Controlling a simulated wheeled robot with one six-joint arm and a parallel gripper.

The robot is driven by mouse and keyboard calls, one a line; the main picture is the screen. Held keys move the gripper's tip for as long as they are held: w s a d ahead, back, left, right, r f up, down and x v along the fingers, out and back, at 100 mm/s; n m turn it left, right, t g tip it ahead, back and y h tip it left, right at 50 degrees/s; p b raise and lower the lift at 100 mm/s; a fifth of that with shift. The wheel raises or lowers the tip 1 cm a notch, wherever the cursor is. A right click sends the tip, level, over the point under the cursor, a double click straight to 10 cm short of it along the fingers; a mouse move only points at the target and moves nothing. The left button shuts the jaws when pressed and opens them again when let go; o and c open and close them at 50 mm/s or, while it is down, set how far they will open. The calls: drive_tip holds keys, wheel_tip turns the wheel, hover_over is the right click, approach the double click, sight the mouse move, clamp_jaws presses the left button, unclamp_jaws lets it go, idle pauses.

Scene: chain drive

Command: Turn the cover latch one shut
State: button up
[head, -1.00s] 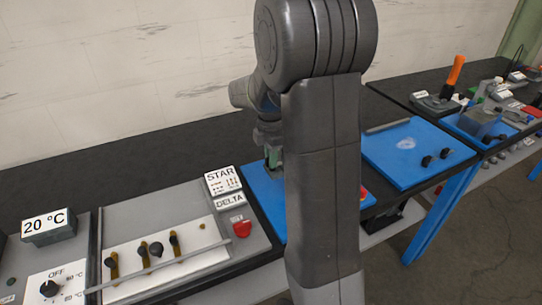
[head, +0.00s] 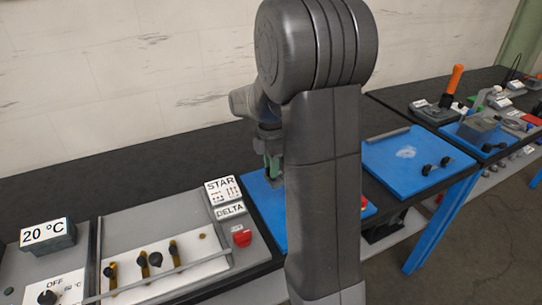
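My gripper (head: 272,168) points down over the blue panel (head: 262,205) in the middle of the bench. My own arm hides most of that panel and part of the gripper, so I cannot see whether the fingers are open or touch anything. A bit of green shows at the gripper. To the right, a blue plate (head: 385,160) carries two black knobs (head: 427,170) near its right edge, with a grey bar along its back edge. I cannot tell whether these knobs are the cover latches, and no latch one is clearly identifiable.
Left of the gripper is a panel with STAR and DELTA signs (head: 223,190), a red knob (head: 242,237) and several black-tipped levers. A 20 °C display (head: 47,233) stands farther left. An orange handle (head: 453,79) rises at the far right. The bench behind is bare.

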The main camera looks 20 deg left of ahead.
wheel_tip(320, 180, up, 14)
drive_tip(key=shift+f+b, duration=0.15)
drive_tip(key=shift+b, duration=0.15)
idle(0.4)
wheel_tip(320, 180, down, 14)
drive_tip(key=shift+p, duration=0.3)
idle(0.5)
